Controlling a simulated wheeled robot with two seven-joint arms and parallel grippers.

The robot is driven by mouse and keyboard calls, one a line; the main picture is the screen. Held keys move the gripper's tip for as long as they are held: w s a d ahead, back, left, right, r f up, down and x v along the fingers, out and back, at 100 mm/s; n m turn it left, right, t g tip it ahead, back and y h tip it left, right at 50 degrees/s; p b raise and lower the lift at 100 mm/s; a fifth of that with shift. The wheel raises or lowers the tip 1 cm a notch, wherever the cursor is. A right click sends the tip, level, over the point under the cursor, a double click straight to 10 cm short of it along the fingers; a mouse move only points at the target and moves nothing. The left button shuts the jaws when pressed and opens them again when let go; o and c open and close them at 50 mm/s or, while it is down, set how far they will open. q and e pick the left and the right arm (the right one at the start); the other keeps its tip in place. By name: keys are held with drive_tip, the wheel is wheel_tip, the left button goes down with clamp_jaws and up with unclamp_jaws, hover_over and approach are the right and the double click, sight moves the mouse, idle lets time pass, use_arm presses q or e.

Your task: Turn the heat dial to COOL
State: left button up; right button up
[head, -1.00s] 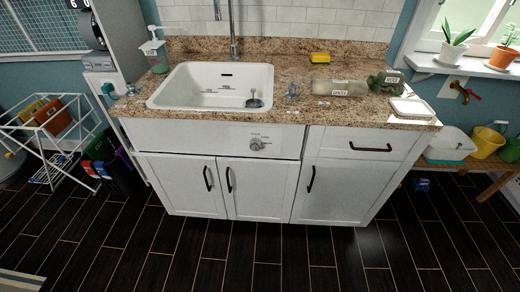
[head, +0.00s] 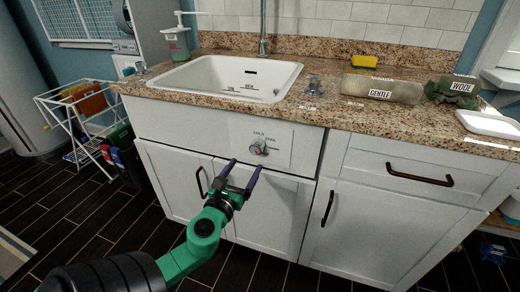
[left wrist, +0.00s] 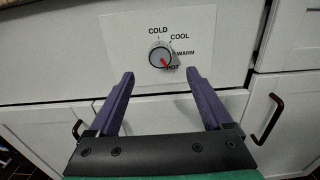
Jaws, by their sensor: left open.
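The heat dial (head: 258,148) is a small round grey knob on the white cabinet panel under the sink. In the left wrist view the dial (left wrist: 158,56) has the labels COLD, COOL, WARM and HOT around its upper and right side. Its red mark points down and right, toward HOT. My left gripper (head: 246,165) is open and empty, its two purple fingers pointing at the panel just below the dial. In the left wrist view the fingers (left wrist: 159,74) are spread on either side below the dial, not gripping it. My right gripper is not in view.
The sink (head: 228,78) is set in a granite counter (head: 330,102) above the panel. Cabinet doors with dark handles (head: 328,208) lie below and beside the dial. Rolled cloths labelled GENTLE (head: 385,89) and WOOL (head: 450,91) lie on the counter. The floor in front is clear.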

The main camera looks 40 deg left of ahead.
sight(255, 151)
use_arm(q)
drive_tip(key=x, duration=0.9)
drive_tip(key=shift+w+f, duration=0.1)
drive_tip(key=shift+w, duration=0.05)
clamp_jaws()
